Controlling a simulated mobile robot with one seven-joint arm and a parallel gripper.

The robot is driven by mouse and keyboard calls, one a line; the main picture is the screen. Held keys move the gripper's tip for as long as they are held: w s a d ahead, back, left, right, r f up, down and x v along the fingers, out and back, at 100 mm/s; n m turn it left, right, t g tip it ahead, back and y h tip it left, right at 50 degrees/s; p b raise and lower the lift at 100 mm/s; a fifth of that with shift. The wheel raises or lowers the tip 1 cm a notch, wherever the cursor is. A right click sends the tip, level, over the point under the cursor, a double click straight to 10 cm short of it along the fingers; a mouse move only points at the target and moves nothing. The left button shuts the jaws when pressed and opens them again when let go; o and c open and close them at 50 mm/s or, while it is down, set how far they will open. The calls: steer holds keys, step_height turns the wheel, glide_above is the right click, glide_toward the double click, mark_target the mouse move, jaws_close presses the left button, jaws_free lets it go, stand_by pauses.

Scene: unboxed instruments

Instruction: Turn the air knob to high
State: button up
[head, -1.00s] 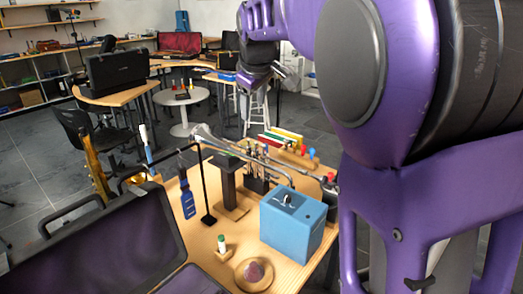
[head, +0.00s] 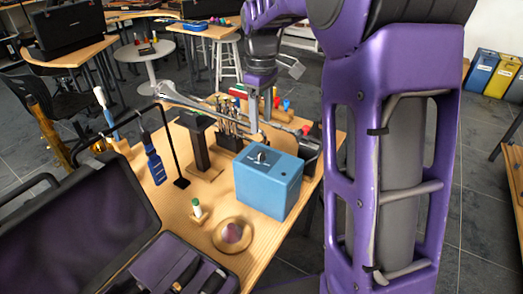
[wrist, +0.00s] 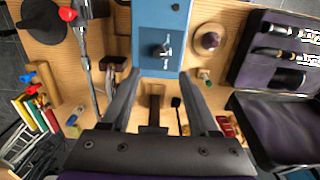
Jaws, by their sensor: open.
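A blue box (head: 268,190) stands on the wooden table, with a dark knob with a pale top (head: 262,157) on its upper face. In the wrist view the blue box (wrist: 160,14) is at the top centre, and the knob (wrist: 163,50) sits near its lower end with small pale markings by it. I cannot read the markings or tell the knob's setting. My gripper (wrist: 158,75) is open and empty, its two fingers pointing toward the box, with the knob between and beyond the tips. In the head view my gripper (head: 255,112) hangs behind the box, apart from it.
A dark stand (head: 199,145), a rack of tools (head: 229,122) and a metal rod crowd the table behind the box. A round wooden dish (head: 233,236) and a small green-capped bottle (head: 196,208) lie in front. An open case (head: 75,245) is at the left.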

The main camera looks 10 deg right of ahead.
mark_target(261, 153)
step_height(261, 153, down, 10)
steer(key=shift+f+b, duration=0.1)
steer(key=shift+b, duration=0.5)
jaws_close()
